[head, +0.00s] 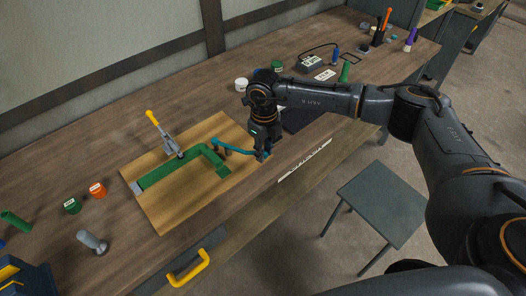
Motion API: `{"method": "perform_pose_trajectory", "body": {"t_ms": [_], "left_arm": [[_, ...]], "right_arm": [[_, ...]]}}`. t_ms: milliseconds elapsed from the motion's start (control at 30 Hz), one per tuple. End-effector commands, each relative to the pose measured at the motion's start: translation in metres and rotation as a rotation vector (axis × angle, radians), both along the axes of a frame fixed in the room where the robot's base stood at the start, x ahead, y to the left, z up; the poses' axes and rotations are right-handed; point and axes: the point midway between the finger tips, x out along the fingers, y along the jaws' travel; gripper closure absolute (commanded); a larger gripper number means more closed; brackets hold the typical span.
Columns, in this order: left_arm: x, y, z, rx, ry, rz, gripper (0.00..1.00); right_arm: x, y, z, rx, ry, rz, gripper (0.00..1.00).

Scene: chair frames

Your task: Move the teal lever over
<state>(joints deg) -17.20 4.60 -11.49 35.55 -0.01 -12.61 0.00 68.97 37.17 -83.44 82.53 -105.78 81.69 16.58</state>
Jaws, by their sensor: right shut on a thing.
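The teal lever (232,150) lies low over the wooden board (165,216), beside a green bent frame (168,172). Its right end reaches into my right gripper (262,156), which is shut on it near the board's right edge. The fingers partly hide that end. A toggle clamp with a yellow handle (152,117) stands at the green frame's back side, its handle tilted up. My left gripper is not in view.
Orange (98,190) and green (72,205) jars and a grey peg (91,240) stand left of the board. A white jar (241,85) is behind my right wrist. A yellow drawer handle (189,268) juts from the bench front, and a stool (381,204) stands on the floor.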

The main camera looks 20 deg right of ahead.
Motion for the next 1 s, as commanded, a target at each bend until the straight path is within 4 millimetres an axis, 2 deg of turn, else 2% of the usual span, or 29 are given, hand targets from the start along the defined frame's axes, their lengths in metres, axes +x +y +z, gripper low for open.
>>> {"method": "perform_pose_trajectory", "body": {"t_ms": [200, 500, 533, 600, 667, 1000], "left_arm": [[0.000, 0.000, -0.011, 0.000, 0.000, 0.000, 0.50], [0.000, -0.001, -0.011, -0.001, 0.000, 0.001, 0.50], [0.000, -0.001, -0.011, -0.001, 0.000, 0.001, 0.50], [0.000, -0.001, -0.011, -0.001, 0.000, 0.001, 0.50], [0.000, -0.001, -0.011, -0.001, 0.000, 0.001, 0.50], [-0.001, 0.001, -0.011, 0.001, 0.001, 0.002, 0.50]], "right_arm": [[0.012, -0.011, -0.002, -0.001, -0.003, -0.004, 0.94], [0.015, -0.015, 0.000, -0.002, -0.002, -0.003, 0.94], [0.015, -0.015, 0.000, -0.002, -0.003, -0.003, 0.75], [0.015, -0.015, 0.000, -0.002, -0.003, -0.003, 0.60], [0.015, -0.014, 0.000, -0.001, -0.003, -0.002, 0.50], [0.014, -0.013, 0.002, 0.000, -0.002, -0.001, 0.50]]}}
